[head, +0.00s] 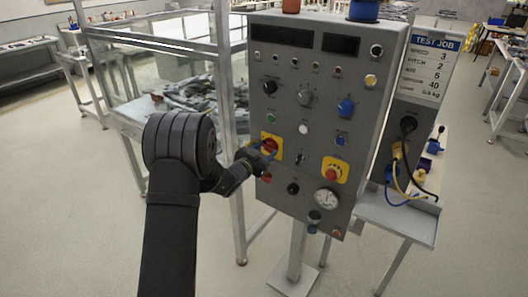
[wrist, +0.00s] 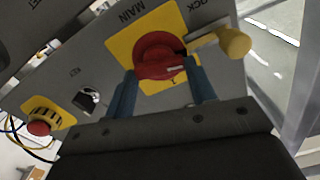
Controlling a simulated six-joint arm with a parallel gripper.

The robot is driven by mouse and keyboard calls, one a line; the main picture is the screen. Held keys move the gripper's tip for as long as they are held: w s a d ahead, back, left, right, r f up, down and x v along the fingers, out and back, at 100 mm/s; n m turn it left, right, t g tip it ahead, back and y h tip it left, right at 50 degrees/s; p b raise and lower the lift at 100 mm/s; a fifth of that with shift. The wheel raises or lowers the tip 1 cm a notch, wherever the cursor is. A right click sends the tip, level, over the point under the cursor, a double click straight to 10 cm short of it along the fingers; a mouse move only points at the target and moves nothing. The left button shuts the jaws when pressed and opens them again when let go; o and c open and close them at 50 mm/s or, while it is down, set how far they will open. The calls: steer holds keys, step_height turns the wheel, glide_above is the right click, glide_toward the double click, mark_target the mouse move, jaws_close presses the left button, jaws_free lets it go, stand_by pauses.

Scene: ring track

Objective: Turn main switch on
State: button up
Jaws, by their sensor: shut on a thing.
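The main switch is a red rotary knob on a yellow plate marked MAIN, on the front of the grey control panel (head: 315,130). In the wrist view the red knob (wrist: 158,55) lies between the blue fingers of my gripper (wrist: 163,80). In the head view the knob (head: 268,146) shows at the panel's left side, with my gripper (head: 262,155) at it. My gripper is shut on the knob. A yellow part (wrist: 232,41) on a lever, near lettering that reads LOCK, sits beside the knob in the wrist view. The knob's exact setting is hard to read.
A red emergency button (head: 332,173) on a yellow plate sits to the right on the panel, above a round gauge (head: 327,198). A sign reading TEST JOB (head: 428,70) and a shelf (head: 400,215) with cables are at the right. A metal frame (head: 228,110) stands at the panel's left.

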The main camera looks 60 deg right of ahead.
steer(key=m, duration=0.7)
steer(key=shift+s+f, duration=0.1)
steer(key=m, duration=0.4)
steer(key=shift+m, duration=0.4)
steer(key=shift+f+m, duration=0.1)
steer(key=shift+m, duration=1.6)
steer(key=o, duration=1)
